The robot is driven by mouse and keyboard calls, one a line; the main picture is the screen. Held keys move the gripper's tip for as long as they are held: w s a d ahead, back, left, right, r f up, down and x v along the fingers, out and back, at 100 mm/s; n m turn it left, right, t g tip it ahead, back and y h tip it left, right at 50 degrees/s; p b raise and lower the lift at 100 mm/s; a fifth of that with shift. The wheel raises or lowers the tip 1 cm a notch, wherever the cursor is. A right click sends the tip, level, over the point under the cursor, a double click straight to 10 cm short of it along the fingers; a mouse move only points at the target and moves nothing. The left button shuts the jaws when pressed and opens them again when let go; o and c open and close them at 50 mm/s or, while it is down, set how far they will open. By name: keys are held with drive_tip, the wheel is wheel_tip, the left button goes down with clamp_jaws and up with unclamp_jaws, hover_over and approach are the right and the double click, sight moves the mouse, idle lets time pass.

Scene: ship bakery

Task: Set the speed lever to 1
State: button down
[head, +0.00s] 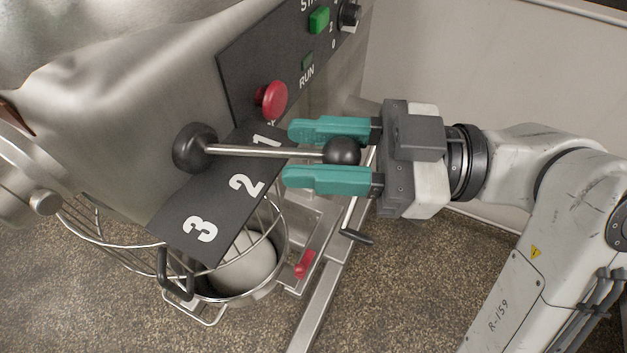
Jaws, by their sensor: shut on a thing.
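The speed lever (255,151) is a thin metal rod running right from a black round hub (194,148) to a black ball knob (342,151). It crosses a dark scale plate (213,208) with white numbers 1, 2 and 3. The rod lies close beside the 1 (268,137), on the side towards the 2 (247,185), and clear of the 3 (200,229). My gripper (289,154) comes from the right with one teal finger on each side of the knob, shut on it. The fingertips reach past the knob along the rod.
A red mushroom button (272,99) sits on the control panel just above the lever. A green button (319,20) and a black knob (349,15) are higher up. Below are a wire guard (120,244), a bowl (243,265) and a small red handle (305,264).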

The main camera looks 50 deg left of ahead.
drive_tip(key=shift+w+a+n+g+h+b, duration=0.55)
drive_tip(key=shift+n+g+h+b, duration=0.15)
drive_tip(key=shift+n+h+b, duration=0.15)
drive_tip(key=c, duration=0.7)
unclamp_jaws()
drive_tip(key=shift+a, duration=0.1)
drive_tip(key=b+v, duration=0.2)
drive_tip(key=v, duration=0.8)
drive_tip(key=shift+w+d, duration=0.2)
drive_tip(key=shift+w, duration=0.15)
